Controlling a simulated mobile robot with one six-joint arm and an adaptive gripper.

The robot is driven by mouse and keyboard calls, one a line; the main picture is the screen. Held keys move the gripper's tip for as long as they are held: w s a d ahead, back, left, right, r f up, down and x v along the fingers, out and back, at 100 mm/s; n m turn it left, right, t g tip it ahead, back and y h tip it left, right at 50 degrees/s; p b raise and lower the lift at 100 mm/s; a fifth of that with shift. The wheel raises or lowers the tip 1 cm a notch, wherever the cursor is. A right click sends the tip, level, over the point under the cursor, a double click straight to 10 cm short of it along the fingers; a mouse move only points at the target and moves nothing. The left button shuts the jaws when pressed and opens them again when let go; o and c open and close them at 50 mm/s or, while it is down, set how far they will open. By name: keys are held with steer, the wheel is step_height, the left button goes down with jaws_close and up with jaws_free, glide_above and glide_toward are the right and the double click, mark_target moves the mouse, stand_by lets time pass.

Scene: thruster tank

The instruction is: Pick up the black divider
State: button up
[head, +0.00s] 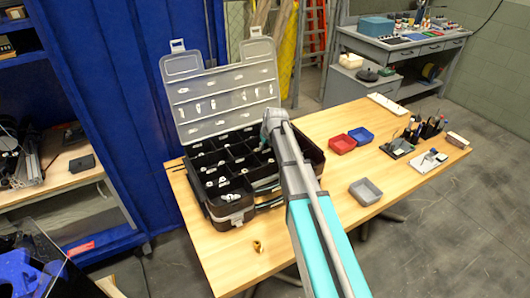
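A black organizer case (215,213) stands open on the wooden table, its clear lid (222,92) raised at the back. Thin black dividers (228,163) split its tray into compartments, several holding small white parts. I cannot single out one divider as the task's own. A thin dark strip shows at the table's left edge beside the case, too small to identify. My arm reaches in from the lower right, and my gripper (266,140) is over the back right part of the case. My arm hides its fingertips and part of the tray, so its opening and any contact are unclear.
Red bin (342,144), blue bin (361,135) and grey bin (365,191) sit right of my arm. Pen holders and tools (430,127) fill the table's right end. A small brass part (257,246) lies in front of the case. The table's middle right is mostly clear.

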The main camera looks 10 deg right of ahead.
steer(key=shift+w+f+b, duration=0.2)
steer(key=shift+f+b, duration=0.1)
steer(key=shift+f, duration=0.3)
jaws_close()
